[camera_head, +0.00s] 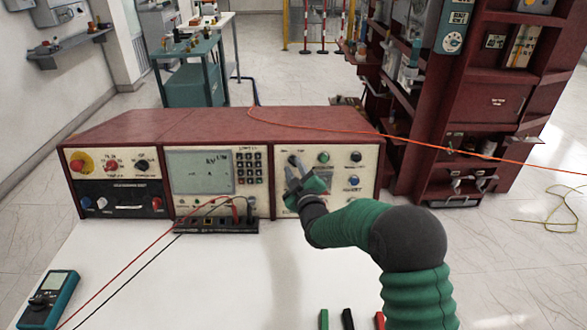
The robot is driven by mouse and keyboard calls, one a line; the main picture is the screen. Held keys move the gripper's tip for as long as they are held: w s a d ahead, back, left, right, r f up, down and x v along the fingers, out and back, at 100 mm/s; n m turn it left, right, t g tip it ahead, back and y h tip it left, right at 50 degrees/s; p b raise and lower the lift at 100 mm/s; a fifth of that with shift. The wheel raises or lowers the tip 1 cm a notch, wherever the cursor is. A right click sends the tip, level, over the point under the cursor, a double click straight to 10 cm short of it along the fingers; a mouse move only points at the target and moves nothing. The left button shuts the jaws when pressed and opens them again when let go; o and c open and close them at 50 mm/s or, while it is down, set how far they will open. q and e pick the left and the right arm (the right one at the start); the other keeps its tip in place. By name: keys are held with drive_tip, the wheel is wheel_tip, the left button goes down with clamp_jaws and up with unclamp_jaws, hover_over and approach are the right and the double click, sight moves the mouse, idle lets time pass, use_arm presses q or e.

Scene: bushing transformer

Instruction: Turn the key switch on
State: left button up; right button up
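The red control console (215,125) stands at the back of the white table. Its right panel (365,185) has several knobs and buttons. A dark switch (293,159) sits at this panel's upper left; it may be the key switch, but its label and position are too small to read. My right gripper (295,167) is right in front of it, fingers pointing at the panel. The two fingers look spread apart, one on each side just below the switch. I cannot tell whether they touch it. My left gripper is not in view.
A teal multimeter (48,298) lies at the table's left front. Red and black leads run to the terminal strip (215,226). An orange cable (430,145) crosses over the console's right side. Red shelving (490,110) stands behind on the right. The table (190,290) is mostly clear.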

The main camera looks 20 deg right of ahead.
drive_tip(key=shift+w+d+f, duration=0.15)
drive_tip(key=shift+w+d, duration=0.15)
drive_tip(key=shift+w, duration=0.1)
drive_tip(key=shift+a, duration=0.1)
drive_tip(key=shift+c, duration=0.2)
drive_tip(key=shift+s+a, duration=0.1)
drive_tip(key=shift+a, duration=0.1)
clamp_jaws()
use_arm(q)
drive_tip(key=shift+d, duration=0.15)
use_arm(e)
drive_tip(key=shift+d, duration=0.1)
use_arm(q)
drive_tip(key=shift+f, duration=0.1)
